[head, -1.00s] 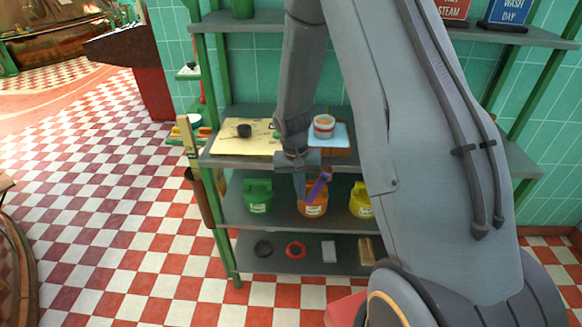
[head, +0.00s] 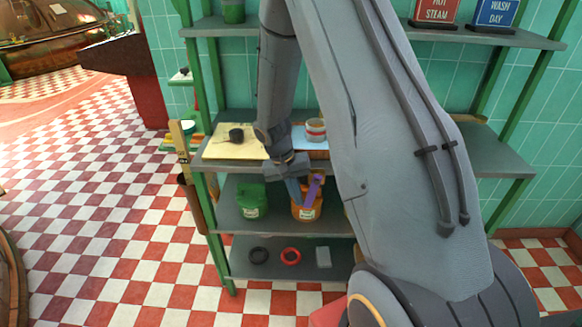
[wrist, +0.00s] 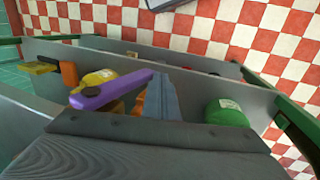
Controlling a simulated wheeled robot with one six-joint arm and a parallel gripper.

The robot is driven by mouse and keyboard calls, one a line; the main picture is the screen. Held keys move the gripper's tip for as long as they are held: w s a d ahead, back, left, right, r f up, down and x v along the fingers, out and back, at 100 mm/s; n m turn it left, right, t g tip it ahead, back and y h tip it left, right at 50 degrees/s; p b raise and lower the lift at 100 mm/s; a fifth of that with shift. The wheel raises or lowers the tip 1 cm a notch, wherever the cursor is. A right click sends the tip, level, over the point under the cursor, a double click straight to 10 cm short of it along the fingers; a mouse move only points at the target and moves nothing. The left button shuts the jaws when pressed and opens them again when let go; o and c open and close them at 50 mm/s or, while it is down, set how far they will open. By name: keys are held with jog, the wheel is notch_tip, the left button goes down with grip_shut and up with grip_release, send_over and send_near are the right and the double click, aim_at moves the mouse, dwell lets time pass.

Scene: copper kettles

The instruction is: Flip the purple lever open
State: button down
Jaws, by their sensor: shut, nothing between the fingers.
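The purple lever (head: 313,188) stands on the orange canister (head: 305,211) on the middle shelf, leaning a little to the right. In the wrist view the lever (wrist: 115,92) runs from its rounded near end at left to beside my fingers. My gripper (head: 293,191) is shut and empty, pointing down just left of the lever. Its blue-grey fingers also show in the wrist view (wrist: 161,98). I cannot tell whether they touch the lever. Most of the orange canister is hidden behind lever and fingers in the wrist view.
A green canister (head: 251,201) stands left of the orange one; a yellow canister (wrist: 97,80) stands on the other side. The shelf above holds a yellow sheet (head: 228,146) and a striped cup (head: 316,130). A red ring (head: 291,256) lies below.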

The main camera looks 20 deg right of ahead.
jog(key=w+a+r+b, duration=0.2)
jog(key=w+a, duration=0.4)
jog(key=a, duration=0.6)
jog(key=shift+w+r+b, duration=0.15)
jog(key=shift+r+b, duration=0.25)
jog(key=shift+r, duration=0.1)
jog(key=shift+a, duration=0.1)
jog(key=s+r+n+t+y, duration=0.1)
jog(key=s+r, duration=0.4)
jog(key=s, duration=0.6)
jog(key=s+d+r+n+y, duration=0.1)
jog(key=s+r+n, duration=0.3)
jog(key=s, duration=0.7)
notch_tip(320, 180, up, 2)
jog(key=shift+r+n+t+y, duration=0.1)
jog(key=shift+n+t+y, duration=0.2)
jog(key=shift+t, duration=0.1)
